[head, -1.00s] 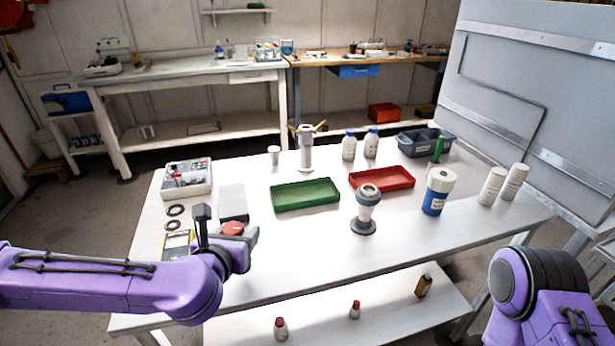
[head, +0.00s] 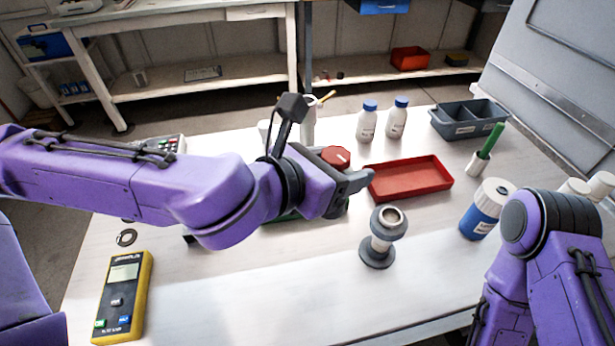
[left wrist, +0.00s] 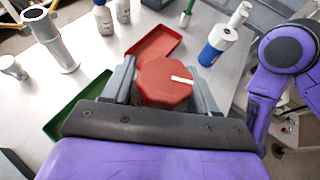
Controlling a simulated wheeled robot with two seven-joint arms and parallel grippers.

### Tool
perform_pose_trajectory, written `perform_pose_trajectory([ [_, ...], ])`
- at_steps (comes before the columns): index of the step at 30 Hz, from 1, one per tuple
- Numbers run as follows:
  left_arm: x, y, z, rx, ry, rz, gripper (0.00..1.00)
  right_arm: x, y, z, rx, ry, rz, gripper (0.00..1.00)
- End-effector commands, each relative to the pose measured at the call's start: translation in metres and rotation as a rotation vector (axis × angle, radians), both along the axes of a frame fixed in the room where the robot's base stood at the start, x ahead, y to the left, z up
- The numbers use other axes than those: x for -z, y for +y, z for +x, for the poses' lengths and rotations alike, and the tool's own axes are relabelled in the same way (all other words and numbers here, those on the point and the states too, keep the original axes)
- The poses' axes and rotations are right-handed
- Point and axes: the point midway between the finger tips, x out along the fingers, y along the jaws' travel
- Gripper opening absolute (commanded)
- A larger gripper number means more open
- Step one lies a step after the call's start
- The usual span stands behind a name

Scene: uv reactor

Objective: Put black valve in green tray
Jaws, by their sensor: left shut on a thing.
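My left gripper (head: 350,182) is shut on the valve, whose red faceted knob with a white mark (head: 336,157) shows between the fingers. The red knob also shows in the left wrist view (left wrist: 164,84); the valve's black body is hidden. The gripper holds it above the table, near the green tray and the red tray. The green tray (left wrist: 78,104) lies below and left of the fingers in the left wrist view, partly covered by the gripper. In the head view my arm hides nearly all of it. My right arm shows at right; its gripper is out of view.
The red tray (head: 410,179) lies beside the green one. A flanged grey fitting (head: 379,247) stands in front. White bottles (head: 367,124), a blue-and-white jar (head: 486,209) and a grey divided bin (head: 468,119) stand around. A yellow meter (head: 123,298) lies front left.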

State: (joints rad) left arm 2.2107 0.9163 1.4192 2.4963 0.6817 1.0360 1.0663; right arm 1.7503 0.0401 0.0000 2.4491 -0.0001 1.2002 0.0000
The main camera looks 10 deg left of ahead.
Motion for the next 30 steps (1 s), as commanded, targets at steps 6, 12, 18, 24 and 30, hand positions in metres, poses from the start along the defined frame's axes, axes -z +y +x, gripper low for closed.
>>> perform_pose_trajectory([
  [6, 0.022, 0.025, 0.049, -0.002, 0.008, -0.004, 0.17, -0.012, 0.0, -0.001, 0.0, 0.002, 0.0, 0.69],
  [12, 0.063, 0.048, 0.094, 0.0, 0.009, 0.0, 0.17, -0.017, 0.0, 0.0, -0.001, 0.001, 0.0, 0.69],
  [18, 0.089, 0.058, 0.114, 0.001, 0.003, 0.0, 0.17, -0.018, 0.0, 0.0, 0.0, 0.002, 0.0, 0.69],
  [24, 0.121, 0.062, 0.121, 0.003, 0.007, 0.001, 0.17, -0.02, 0.0, 0.0, 0.0, 0.002, 0.0, 0.69],
  [30, 0.13, 0.062, 0.121, 0.002, 0.0, 0.0, 0.17, -0.02, 0.0, 0.0, 0.0, 0.002, 0.0, 0.69],
])
